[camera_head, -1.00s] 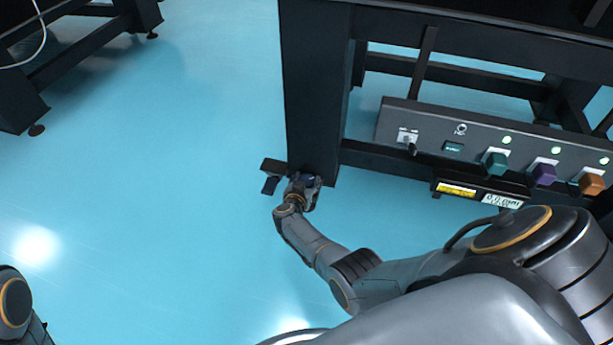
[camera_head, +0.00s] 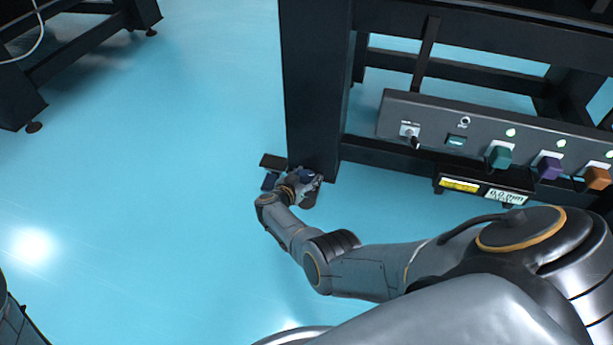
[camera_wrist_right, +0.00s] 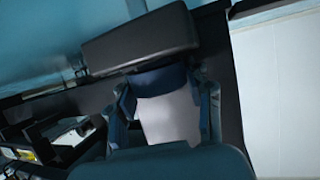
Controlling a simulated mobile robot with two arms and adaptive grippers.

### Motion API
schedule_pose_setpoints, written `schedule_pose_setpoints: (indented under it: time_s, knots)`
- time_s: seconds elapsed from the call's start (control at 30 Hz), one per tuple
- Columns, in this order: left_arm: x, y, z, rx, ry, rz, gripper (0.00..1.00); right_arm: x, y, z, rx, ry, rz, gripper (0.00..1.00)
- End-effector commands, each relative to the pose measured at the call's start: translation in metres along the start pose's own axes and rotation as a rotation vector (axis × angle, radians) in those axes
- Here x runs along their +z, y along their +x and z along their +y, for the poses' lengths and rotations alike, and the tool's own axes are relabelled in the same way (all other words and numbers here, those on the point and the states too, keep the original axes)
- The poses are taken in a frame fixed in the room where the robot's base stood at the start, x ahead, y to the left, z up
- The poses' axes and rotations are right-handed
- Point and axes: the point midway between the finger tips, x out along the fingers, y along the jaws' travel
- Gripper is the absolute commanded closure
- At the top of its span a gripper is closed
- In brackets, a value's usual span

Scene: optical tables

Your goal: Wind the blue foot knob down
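The blue foot knob (camera_head: 307,175) is at the bottom of the dark table leg (camera_head: 316,90), partly hidden by my right gripper (camera_head: 304,184). In the right wrist view the knob (camera_wrist_right: 160,79) is a dark blue band under a dark grey block (camera_wrist_right: 140,41). The two fingers of my right gripper (camera_wrist_right: 163,88) lie on either side of the band and appear shut on it. A pale grey surface shows between the fingers. A display (camera_head: 505,196) hangs under the table's panel; its digits are too small to read surely. My left gripper is out of view.
A black bracket with a dark blue part (camera_head: 270,181) sticks out left of the leg, close to my right gripper. A panel (camera_head: 440,115) with green, purple and orange knobs is at right. Open floor (camera_head: 150,200) lies to the left.

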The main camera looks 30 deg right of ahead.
Motion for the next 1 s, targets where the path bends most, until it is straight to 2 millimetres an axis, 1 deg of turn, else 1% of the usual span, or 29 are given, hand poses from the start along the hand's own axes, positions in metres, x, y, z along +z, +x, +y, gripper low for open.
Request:
schedule_pose_setpoints:
  time_s: [0.03,0.1,0.43,0.57,0.73,0.87,1.0]
  knots:
    - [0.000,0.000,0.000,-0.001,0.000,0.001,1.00,0.001,0.000,-0.001,-0.003,0.000,-0.002,0.39]
    - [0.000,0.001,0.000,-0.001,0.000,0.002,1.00,0.000,0.000,-0.001,-0.003,0.000,-0.001,0.25]
    - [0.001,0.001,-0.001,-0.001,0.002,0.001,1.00,0.000,0.000,0.000,-0.004,-0.002,0.000,0.25]
    - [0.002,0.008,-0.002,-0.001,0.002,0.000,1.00,-0.002,0.000,0.001,-0.040,-0.018,0.001,0.25]
    - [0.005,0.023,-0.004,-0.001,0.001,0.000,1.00,-0.004,-0.001,0.003,-0.186,-0.082,0.003,0.25]
    - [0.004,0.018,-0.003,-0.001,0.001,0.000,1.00,0.000,0.001,0.002,-0.306,-0.128,0.004,0.25]
    - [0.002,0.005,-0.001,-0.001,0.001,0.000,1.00,0.004,0.002,0.001,-0.398,-0.166,0.003,0.25]
